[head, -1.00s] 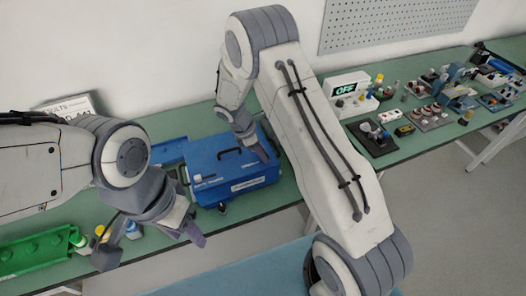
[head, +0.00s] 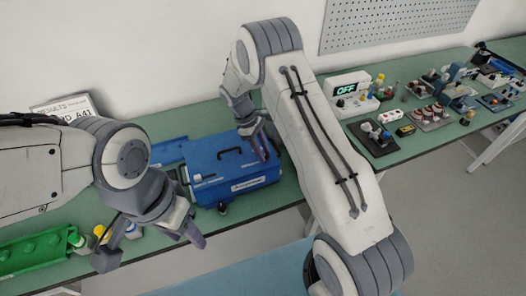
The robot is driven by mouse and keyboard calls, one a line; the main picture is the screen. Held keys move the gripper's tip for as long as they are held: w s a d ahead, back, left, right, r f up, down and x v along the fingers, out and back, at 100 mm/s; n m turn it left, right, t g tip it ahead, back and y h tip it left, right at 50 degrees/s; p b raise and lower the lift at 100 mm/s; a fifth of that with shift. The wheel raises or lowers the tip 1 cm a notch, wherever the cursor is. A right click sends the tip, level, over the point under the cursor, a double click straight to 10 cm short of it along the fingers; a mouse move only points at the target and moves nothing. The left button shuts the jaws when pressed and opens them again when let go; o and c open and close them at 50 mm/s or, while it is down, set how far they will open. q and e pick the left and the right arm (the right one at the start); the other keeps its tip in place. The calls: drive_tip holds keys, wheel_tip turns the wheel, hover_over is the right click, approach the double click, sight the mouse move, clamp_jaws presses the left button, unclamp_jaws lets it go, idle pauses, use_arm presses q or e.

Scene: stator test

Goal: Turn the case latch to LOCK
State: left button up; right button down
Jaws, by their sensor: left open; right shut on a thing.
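The blue case (head: 207,170) stands on the green bench, with a black handle on its lid and a pale label on its front. My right gripper (head: 262,156) reaches down from above to the right part of the case lid and is shut on the case latch there. Its fingers hide the latch, so its setting cannot be read. My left gripper (head: 152,252) is open and empty, in front of the bench edge and to the left of the case.
A green rack (head: 35,252) and small capped bottles (head: 100,233) are at the bench's left. A results sign (head: 72,110) stands behind my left arm. A lit OFF display (head: 347,88) and several small devices (head: 377,137) occupy the bench to the right.

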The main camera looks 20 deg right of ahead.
idle(0.4)
drive_tip(key=c, duration=0.5)
unclamp_jaws()
drive_tip(key=b+v, duration=0.3)
drive_tip(key=v, duration=0.7)
drive_tip(key=shift+w+a+r, duration=0.1)
drive_tip(key=shift+r, duration=0.1)
